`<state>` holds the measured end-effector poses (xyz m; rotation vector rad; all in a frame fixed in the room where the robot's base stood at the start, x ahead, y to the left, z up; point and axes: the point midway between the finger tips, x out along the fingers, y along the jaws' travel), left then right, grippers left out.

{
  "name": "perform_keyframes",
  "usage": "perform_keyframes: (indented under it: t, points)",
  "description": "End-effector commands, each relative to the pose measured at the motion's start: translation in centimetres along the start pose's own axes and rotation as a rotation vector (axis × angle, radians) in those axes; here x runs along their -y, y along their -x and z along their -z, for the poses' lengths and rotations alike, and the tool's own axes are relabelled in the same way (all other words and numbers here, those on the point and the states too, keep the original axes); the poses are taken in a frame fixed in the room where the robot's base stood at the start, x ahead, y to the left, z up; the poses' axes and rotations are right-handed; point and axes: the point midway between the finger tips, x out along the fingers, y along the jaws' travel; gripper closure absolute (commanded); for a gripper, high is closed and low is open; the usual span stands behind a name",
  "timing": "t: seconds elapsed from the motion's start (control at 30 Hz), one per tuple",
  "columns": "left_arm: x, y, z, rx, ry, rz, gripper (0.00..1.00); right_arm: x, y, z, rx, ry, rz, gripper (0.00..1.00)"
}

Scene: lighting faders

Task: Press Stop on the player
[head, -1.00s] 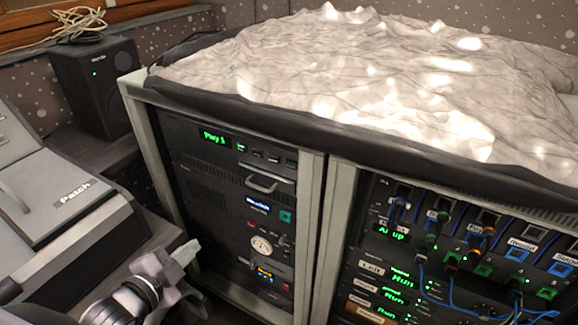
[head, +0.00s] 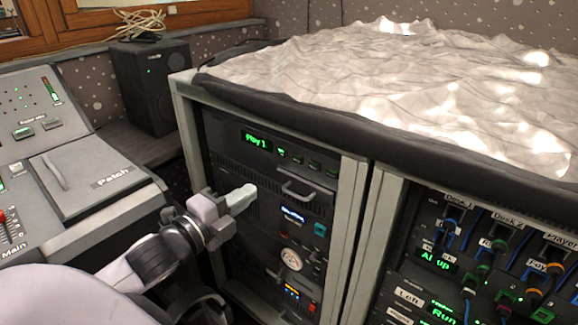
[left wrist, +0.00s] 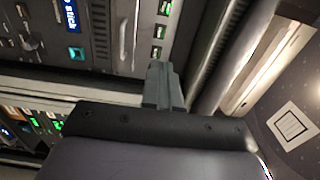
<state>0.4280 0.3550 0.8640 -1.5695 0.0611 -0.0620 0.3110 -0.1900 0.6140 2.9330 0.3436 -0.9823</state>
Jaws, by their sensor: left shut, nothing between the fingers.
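The player (head: 262,160) is the top unit in the left rack, with a green display reading "Play 1" (head: 256,140). A row of several small green-lit buttons (head: 314,165) runs to the right of the display; their labels are too small to read. In the left wrist view the lit buttons (left wrist: 159,32) show just beyond the fingertips. My left gripper (head: 246,192) is shut and empty, in front of the rack, below and left of the display. In the left wrist view its closed fingers (left wrist: 162,84) point toward the button row, apart from it. My right gripper is not in view.
A sloped console (head: 95,185) lies left of my arm. A speaker (head: 155,85) stands behind. A crumpled cover (head: 400,90) lies on the rack.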

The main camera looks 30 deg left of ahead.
Motion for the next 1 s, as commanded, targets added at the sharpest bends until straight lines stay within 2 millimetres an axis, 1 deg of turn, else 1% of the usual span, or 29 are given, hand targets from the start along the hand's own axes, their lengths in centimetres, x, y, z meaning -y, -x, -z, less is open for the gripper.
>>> perform_keyframes:
  t: [0.17, 1.0]
  points:
    - [0.1, -1.5, 0.0, -0.001, -0.001, 0.003, 1.00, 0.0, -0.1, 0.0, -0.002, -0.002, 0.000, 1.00]
    - [0.1, -11.4, 0.0, 0.001, 0.001, 0.002, 1.00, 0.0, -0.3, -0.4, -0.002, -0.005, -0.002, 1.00]
